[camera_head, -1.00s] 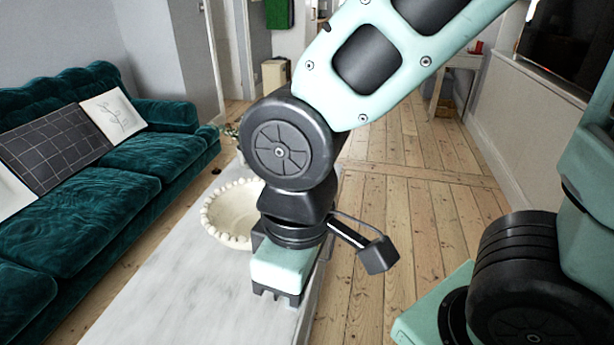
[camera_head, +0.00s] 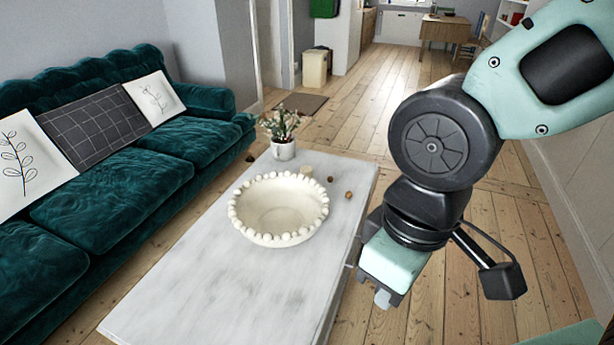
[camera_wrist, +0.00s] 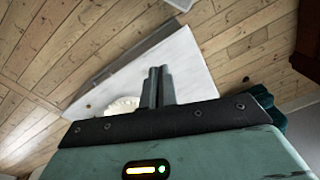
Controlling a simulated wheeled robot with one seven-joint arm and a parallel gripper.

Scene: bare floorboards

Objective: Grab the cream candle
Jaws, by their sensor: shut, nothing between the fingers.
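A small cream candle (camera_head: 306,171) stands on the white marble table (camera_head: 180,290), just behind the cream bowl's far rim. My gripper (camera_head: 383,298) hangs beside the table's right edge, nearer to the camera than the candle and apart from it. In the wrist view its two fingers (camera_wrist: 157,86) are together with nothing between them. I cannot make out the candle in the wrist view.
A cream beaded-rim bowl (camera_head: 278,210) takes up the table's middle. A potted plant (camera_head: 283,135) and small brown items (camera_head: 348,195) are near the far end. A green sofa (camera_head: 110,180) flanks the left; floorboards are open at right.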

